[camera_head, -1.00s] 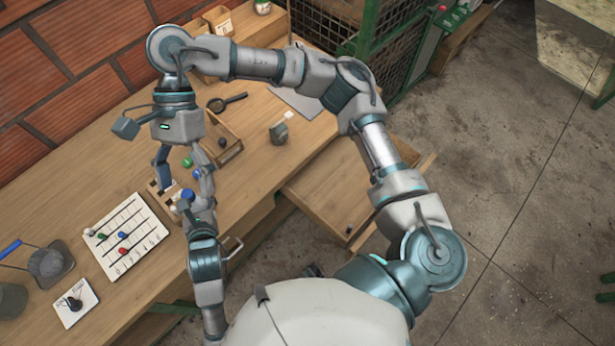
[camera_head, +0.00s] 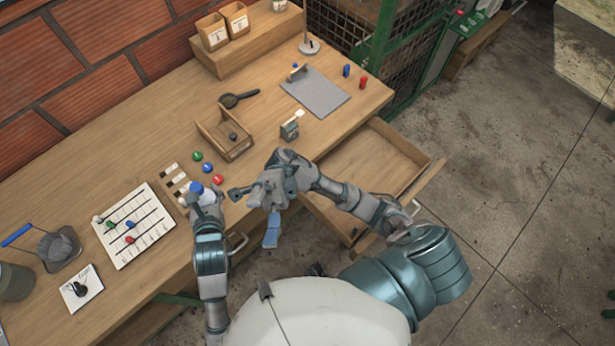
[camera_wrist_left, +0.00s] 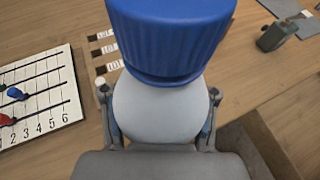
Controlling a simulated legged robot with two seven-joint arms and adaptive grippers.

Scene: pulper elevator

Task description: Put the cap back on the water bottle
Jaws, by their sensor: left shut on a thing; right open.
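The water bottle (camera_wrist_left: 155,108) is white and fills the middle of the left wrist view. The blue cap (camera_wrist_left: 170,38) sits on its top with no gap that I can see; how tightly it sits I cannot tell. In the head view the blue cap (camera_head: 196,187) shows small above the bench's front edge, with little of the bottle visible. My left gripper (camera_head: 205,198) is shut around the bottle's body; its fingers (camera_wrist_left: 159,112) also show on both sides in the left wrist view. My right gripper (camera_head: 255,213) is open and empty, to the right of the bottle and apart from it.
A wooden box (camera_head: 232,152), a small grey container (camera_head: 290,130) and an open drawer (camera_head: 385,160) are to the right.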

